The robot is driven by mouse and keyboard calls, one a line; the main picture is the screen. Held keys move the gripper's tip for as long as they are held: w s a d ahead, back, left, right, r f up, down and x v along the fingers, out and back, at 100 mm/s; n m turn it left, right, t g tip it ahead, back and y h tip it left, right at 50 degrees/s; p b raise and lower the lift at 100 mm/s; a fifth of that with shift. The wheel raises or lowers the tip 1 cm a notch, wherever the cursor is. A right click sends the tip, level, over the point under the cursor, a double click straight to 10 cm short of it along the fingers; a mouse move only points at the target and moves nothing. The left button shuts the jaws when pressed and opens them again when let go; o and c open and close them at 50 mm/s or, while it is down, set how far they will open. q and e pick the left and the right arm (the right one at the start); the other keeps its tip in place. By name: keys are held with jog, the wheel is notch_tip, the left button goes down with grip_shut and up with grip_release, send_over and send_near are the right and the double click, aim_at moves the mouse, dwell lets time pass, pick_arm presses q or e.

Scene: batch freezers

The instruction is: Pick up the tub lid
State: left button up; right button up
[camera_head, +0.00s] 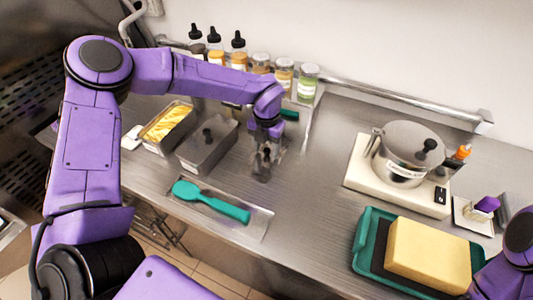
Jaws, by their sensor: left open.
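A grey metal tub lid (222,138) with a black knob (207,134) covers a rectangular tub left of centre on the steel counter. My left gripper (263,170) points down to the right of this lid, apart from it. It is open, with nothing seen between its fingers. My left arm reaches over the back of the counter. My right arm shows only as a purple link at the lower right edge; its gripper is out of view.
An open tub (167,125) with yellow contents stands left of the lid. A teal spatula (211,201) lies on a tray in front. Bottles and jars (284,75) line the back. A pot (409,152), a teal tray (363,248) and a yellow block (428,254) are right. Middle counter is clear.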

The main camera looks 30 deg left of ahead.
pick_arm(q)
grip_shut()
